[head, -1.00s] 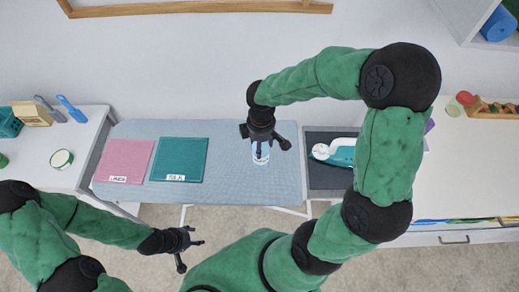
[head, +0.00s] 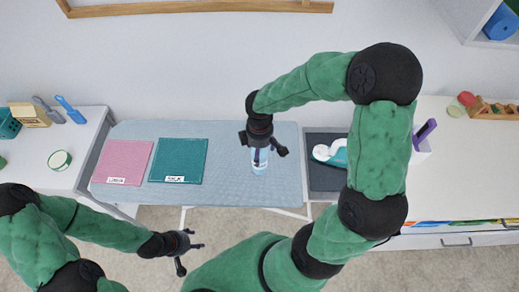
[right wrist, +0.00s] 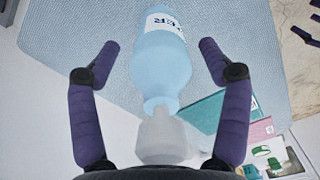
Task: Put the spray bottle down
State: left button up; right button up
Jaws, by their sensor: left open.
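The spray bottle (head: 260,167) is light blue with a grey-white top and a white label. It is over the blue ironing board (head: 225,190), right of the teal mat; I cannot tell for certain whether its base touches the cover. My right gripper (head: 263,143) is above it. In the right wrist view the bottle (right wrist: 162,62) lies between its two fingers (right wrist: 161,62), with a clear gap on both sides, its top close to the palm. My left gripper (head: 190,258) is open and empty, in front of the board.
A pink mat (head: 123,160) and a teal mat (head: 180,158) with labels lie on the board's left. A dark tray (head: 322,178) with a white and teal iron (head: 331,152) is right of it. A side table (head: 72,135) stands left.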

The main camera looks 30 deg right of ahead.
jog(key=shift+r, duration=0.1)
jog(key=shift+r, duration=0.25)
notch_tip(320, 180, up, 12)
jog(key=p, duration=0.3)
jog(key=shift+f, duration=0.15)
jog(key=shift+f, duration=0.1)
